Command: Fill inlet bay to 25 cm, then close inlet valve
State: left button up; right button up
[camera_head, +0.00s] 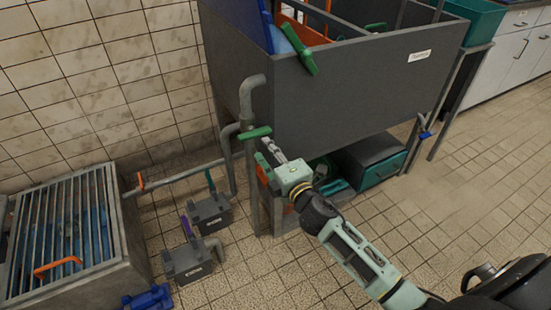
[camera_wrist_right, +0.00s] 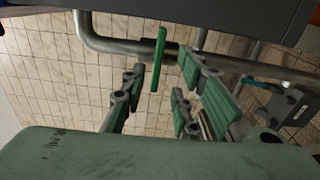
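A green lever handle (camera_head: 255,132) sits on the grey pipe at the left front corner of a large grey tank (camera_head: 350,95). The tank has a white label, too small to read; its water level is hidden. My right gripper (camera_head: 268,150) is just below and beside this handle. In the right wrist view, the handle (camera_wrist_right: 158,60) stands upright in the picture, in front of the open fingers (camera_wrist_right: 160,88) and roughly between them; I cannot tell whether they touch it. Another green handle (camera_head: 299,48) is on the tank's rim by a blue panel (camera_head: 251,20). My left gripper is not in view.
A grated pit (camera_head: 122,228) with blue inside and an orange handle stands at the left. Two dark grey pump-like boxes (camera_head: 210,214) (camera_head: 188,261) and a blue item (camera_head: 148,298) are on the floor.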

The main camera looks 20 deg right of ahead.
jog(key=s, duration=0.4)
jog(key=shift+d, duration=0.15)
